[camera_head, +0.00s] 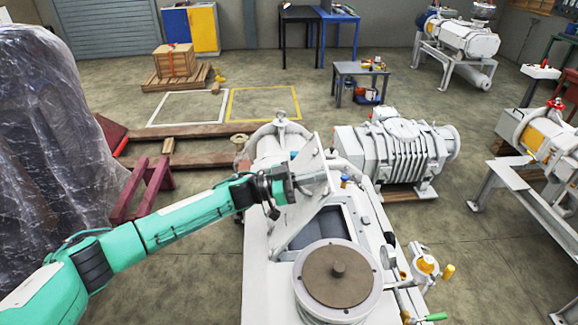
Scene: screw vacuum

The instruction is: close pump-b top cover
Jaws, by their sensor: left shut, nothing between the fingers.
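The white pump (257,270) stands in front of me, with a round flange and brown disc (337,276) on its near end. My left gripper (306,181) comes in from the left on a green arm and is at the cover's left side. Its fingers are shut with nothing between them. Whether they touch the cover I cannot tell. My right gripper is not in view.
A ribbed grey pump (395,150) stands behind on the right. A plastic-wrapped bulk (50,140) fills the left side, with a dark red stand (150,189) beside it. Valves with yellow and green handles (425,266) stick out at the near right. Open floor lies further back.

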